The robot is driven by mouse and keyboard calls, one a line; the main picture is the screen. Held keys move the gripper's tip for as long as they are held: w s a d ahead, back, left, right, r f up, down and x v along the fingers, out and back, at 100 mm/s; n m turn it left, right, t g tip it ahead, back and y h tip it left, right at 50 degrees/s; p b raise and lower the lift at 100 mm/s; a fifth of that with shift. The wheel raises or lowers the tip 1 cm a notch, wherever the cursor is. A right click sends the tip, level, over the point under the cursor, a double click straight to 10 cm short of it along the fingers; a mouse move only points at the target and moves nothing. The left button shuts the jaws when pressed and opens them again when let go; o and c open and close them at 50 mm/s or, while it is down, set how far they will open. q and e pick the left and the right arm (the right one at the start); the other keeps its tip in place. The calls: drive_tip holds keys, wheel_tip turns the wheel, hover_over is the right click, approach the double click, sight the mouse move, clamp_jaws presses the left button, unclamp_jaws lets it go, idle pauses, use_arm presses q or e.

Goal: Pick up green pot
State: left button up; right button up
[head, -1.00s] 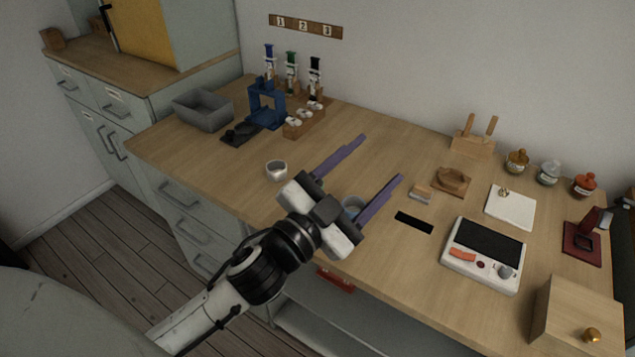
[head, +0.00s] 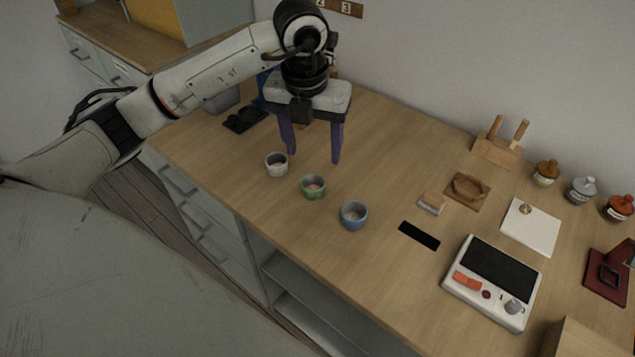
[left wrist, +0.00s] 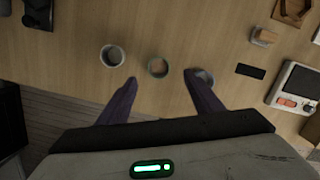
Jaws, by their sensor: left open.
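The green pot (head: 313,187) is a small round cup standing upright on the wooden table, between a white pot (head: 277,164) and a blue pot (head: 353,215). My left gripper (head: 314,160) is open and empty, its purple fingers pointing down above the table, behind the pots in the head view. In the left wrist view the green pot (left wrist: 158,67) lies between and beyond the open fingertips (left wrist: 160,77). The white pot (left wrist: 112,56) is to its left, and the blue pot (left wrist: 203,75) is partly hidden by the right finger. My right gripper is not in view.
A black strip (head: 419,235), a small wooden block (head: 432,203) and a white device (head: 492,281) lie to the right. A wooden stand (head: 467,188) and several lidded jars are farther back. The table's front edge runs close to the pots.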

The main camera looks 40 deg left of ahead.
use_arm(q)
approach(313, 178)
drive_tip(key=shift+s+d+f, duration=0.2)
drive_tip(key=shift+d+f, duration=0.05)
drive_tip(key=shift+f, duration=0.2)
drive_tip(key=shift+s+d+f, duration=0.15)
drive_tip(key=shift+d+f, duration=0.15)
drive_tip(key=shift+f, duration=0.2)
drive_tip(key=shift+w+f+p, duration=0.1)
drive_tip(key=shift+f+p, duration=0.55)
drive_tip(key=shift+f, duration=2.1)
drive_tip(key=c, duration=1.1)
